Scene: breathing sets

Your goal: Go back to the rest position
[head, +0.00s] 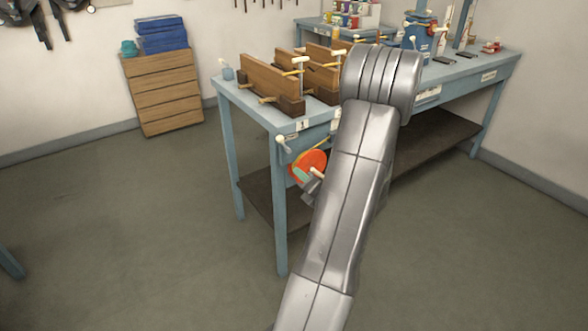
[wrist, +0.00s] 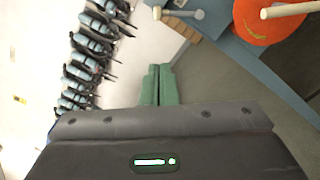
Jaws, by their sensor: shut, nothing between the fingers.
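My gripper (wrist: 158,85) shows in the wrist view with its two green fingers side by side and touching, nothing between them. In the head view my gripper (head: 302,176) is small and partly hidden behind my own grey arm. It is in front of the near end of the blue workbench (head: 281,215), beside an orange disc (head: 312,158). The orange disc also shows in the wrist view (wrist: 262,28), at the upper right and apart from the fingers, with a pale peg across it.
Wooden boards in dark blocks (head: 270,82) stand on the bench top. A wooden drawer chest (head: 162,90) with blue cases (head: 162,35) is at the back left. Several breathing sets (wrist: 90,50) line the wall in the wrist view.

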